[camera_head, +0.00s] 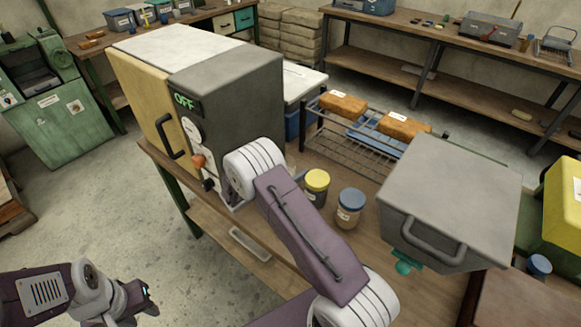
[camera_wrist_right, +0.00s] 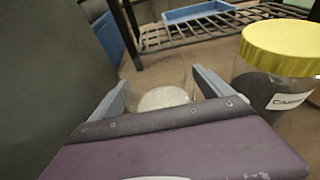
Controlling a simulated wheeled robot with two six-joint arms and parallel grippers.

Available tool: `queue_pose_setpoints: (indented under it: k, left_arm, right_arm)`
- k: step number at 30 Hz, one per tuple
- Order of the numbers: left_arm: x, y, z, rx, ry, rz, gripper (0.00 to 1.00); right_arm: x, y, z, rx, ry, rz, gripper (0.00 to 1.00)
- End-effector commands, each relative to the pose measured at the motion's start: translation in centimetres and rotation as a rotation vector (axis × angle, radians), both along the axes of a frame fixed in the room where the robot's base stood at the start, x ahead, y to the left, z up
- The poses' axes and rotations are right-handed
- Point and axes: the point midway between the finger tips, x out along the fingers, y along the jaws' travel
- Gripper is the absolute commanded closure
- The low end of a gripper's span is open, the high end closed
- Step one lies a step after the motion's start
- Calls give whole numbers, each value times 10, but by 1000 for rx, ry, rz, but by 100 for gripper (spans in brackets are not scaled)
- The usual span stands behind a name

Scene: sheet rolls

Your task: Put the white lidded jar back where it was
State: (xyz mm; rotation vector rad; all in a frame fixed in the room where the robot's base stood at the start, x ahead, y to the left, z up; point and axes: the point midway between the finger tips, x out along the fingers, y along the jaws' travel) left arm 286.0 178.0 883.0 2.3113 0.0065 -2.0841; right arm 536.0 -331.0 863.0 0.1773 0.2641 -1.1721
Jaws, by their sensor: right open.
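In the right wrist view a pale, glassy jar with a white round top (camera_wrist_right: 163,98) stands between the two fingers of my right gripper (camera_wrist_right: 160,88). The fingers are apart, one on each side of it; I cannot tell whether they touch it. In the head view my right arm hides this jar and the right gripper, beside the grey oven-like box. My left gripper (camera_head: 146,290) is low at the left, over the floor and away from the table. Its fingers are too small to read.
A yellow-lidded jar (camera_head: 316,186) and a blue-lidded jar (camera_head: 349,208) stand right of my right arm. The grey box marked OFF (camera_head: 235,85) is close on the left. A wire rack (camera_head: 335,150) is behind, and a grey handled bin (camera_head: 450,195) at the right.

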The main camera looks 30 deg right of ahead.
Motion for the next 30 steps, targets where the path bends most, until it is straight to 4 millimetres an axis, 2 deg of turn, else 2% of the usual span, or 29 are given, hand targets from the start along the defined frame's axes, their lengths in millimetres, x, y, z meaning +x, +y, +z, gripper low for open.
queue_pose_setpoints:
  k: [9,15,20,30]
  left_arm:
    - [0,0,0,0,0,0,64]
    - [0,0,0,0,0,0,64]
    - [0,0,0,0,0,0,64]
    - [0,0,0,0,0,0,64]
  right_arm:
    - [-24,62,20,1,-1,5,10]
    - [-37,92,30,0,0,3,10]
    - [-42,101,33,0,0,1,10]
    - [-42,101,33,0,0,0,10]
